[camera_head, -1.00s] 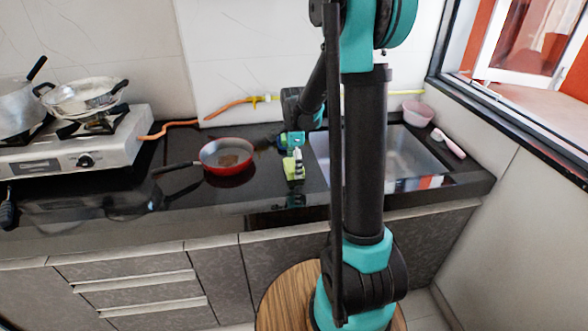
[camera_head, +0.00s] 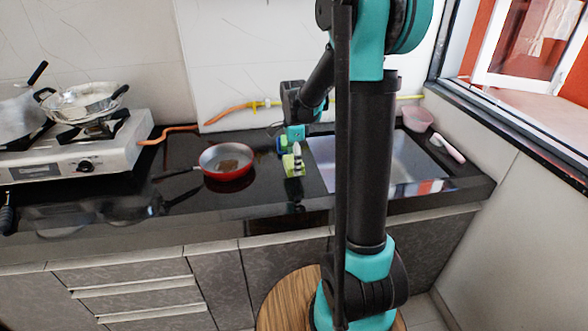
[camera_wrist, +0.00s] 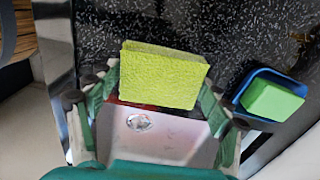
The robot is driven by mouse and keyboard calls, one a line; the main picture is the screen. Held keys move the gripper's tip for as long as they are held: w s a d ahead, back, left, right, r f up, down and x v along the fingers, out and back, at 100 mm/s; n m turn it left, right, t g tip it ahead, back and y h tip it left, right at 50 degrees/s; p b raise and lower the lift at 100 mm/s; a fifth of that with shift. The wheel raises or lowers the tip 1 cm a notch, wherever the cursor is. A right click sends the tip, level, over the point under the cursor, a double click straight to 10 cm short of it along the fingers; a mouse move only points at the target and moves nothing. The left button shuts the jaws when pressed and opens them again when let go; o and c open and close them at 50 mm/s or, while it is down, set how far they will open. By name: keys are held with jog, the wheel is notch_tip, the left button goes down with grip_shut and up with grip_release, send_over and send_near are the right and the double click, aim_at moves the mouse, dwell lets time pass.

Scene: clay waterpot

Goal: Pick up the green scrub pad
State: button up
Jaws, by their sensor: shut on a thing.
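A yellow-green scrub pad (camera_wrist: 162,76) is between my gripper's fingers in the wrist view, its broad textured face toward the camera. It also shows in the head view (camera_head: 289,165), where it appears a little above the dark counter. My gripper (camera_wrist: 158,92) is shut on this pad, with one finger on each side of it. In the head view my gripper (camera_head: 297,155) is left of the sink. A second, brighter green pad (camera_wrist: 272,101) lies in a blue holder (camera_wrist: 244,98) to the right in the wrist view.
A red frying pan (camera_head: 228,176) sits left of my gripper. The sink (camera_head: 400,165) is to the right, with a pink bowl (camera_head: 417,117) and a pink-handled brush (camera_head: 448,147) beyond it. A stove (camera_head: 80,155) with pots stands at far left.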

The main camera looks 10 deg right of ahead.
notch_tip(320, 180, up, 16)
jog(key=shift+r, duration=0.15)
